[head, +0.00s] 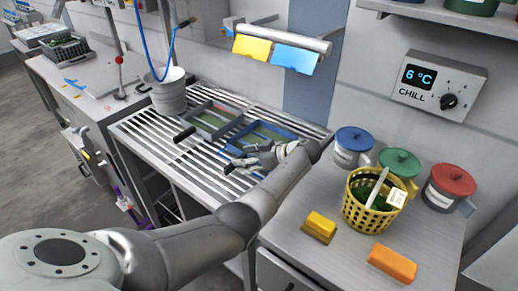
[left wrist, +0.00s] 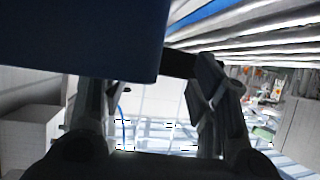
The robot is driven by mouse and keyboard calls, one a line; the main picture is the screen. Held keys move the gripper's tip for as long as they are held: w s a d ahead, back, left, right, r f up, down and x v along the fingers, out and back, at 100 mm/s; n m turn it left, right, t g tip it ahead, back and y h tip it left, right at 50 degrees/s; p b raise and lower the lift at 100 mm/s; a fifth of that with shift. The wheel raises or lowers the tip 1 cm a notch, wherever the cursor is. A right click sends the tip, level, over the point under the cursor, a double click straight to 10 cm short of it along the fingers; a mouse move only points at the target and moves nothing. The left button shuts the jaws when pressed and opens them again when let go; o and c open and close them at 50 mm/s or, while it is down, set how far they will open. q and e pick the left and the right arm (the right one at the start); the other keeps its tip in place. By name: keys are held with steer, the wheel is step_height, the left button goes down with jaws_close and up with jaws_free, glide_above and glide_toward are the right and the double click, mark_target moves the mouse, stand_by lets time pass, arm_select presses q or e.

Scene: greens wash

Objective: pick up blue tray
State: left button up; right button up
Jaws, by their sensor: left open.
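The blue tray (head: 285,131), a shallow frame with a green and tan inside, lies on the slatted metal rack (head: 190,160). My left gripper (head: 238,158) is open at the tray's near side and covers part of it in the head view. In the left wrist view, a dark blue surface (left wrist: 85,40), seemingly the tray, fills the top left, and a black piece (left wrist: 182,63) sticks out from it towards the right finger of my left gripper (left wrist: 155,105). Whether the fingers touch it I cannot tell. My right gripper is not in view.
A similar grey tray (head: 197,111) with a black handle (head: 184,134) lies left of the blue one. A white bucket (head: 168,97) stands behind. On the right counter are a yellow basket (head: 366,211), lidded pots (head: 352,146), and yellow (head: 321,223) and orange (head: 392,263) blocks.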

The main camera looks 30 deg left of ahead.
arm_select(q)
jaws_close()
steer(key=shift+r, duration=0.25)
stand_by(0.5)
steer(key=shift+r+b, duration=0.3)
steer(key=shift+r, duration=1.05)
steer(key=s+d+r, duration=0.3)
steer(key=s+r, duration=0.6)
steer(key=s, duration=0.4)
steer(key=shift+s+d+r, duration=0.15)
steer(key=shift+s+r, duration=0.05)
steer(key=shift+r, duration=0.2)
